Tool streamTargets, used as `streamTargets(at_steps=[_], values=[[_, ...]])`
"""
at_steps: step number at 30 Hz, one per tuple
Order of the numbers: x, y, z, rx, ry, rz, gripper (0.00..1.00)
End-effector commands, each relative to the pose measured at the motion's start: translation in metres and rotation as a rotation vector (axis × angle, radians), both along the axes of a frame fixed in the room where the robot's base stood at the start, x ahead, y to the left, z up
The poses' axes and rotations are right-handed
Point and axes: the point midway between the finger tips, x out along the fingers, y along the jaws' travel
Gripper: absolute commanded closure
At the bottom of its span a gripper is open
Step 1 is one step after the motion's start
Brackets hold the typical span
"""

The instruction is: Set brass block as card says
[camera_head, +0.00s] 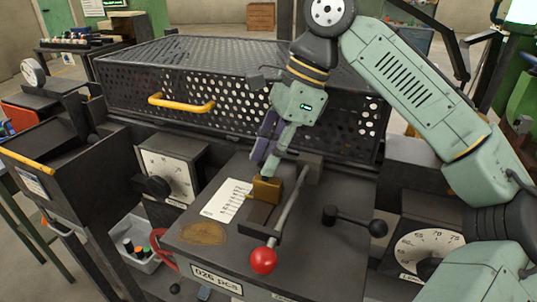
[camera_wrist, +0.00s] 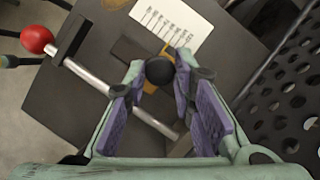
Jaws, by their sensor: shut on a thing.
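The brass block (camera_head: 267,190) sits on a dark bar on the black bench top, right beside the white card (camera_head: 222,203). The card, with a row of marks and small print too small to read, also shows in the wrist view (camera_wrist: 172,22). My gripper (camera_head: 270,168) comes down over the block from above. In the wrist view my gripper (camera_wrist: 160,66) has its fingertips closed on a black ball knob (camera_wrist: 160,71). Brass (camera_wrist: 151,87) shows just beneath the knob; most of the block is hidden there by the knob and fingers.
A steel lever with a red ball (camera_head: 263,261) runs close along the block's right side. A perforated black cover (camera_head: 215,85) with a yellow handle stands behind. Left is a dial (camera_head: 168,172); right are a black-knobbed lever (camera_head: 350,219) and another dial (camera_head: 428,246). A "026 pcs" plate (camera_head: 216,278) is at front.

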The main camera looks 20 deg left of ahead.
Motion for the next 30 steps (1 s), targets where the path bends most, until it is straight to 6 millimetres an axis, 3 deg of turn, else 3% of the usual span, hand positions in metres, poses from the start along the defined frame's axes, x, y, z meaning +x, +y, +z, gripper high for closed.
streamTargets(at_steps=[3,4,12,23,30], values=[[0.000,0.000,0.000,0.001,0.001,0.000,1.00],[0.000,0.000,0.000,0.001,0.001,0.000,0.75],[0.000,0.000,0.000,0.001,0.001,0.000,0.57],[0.001,-0.001,0.003,0.001,0.000,0.000,0.56],[0.009,-0.012,0.039,0.002,-0.001,-0.002,0.56]])
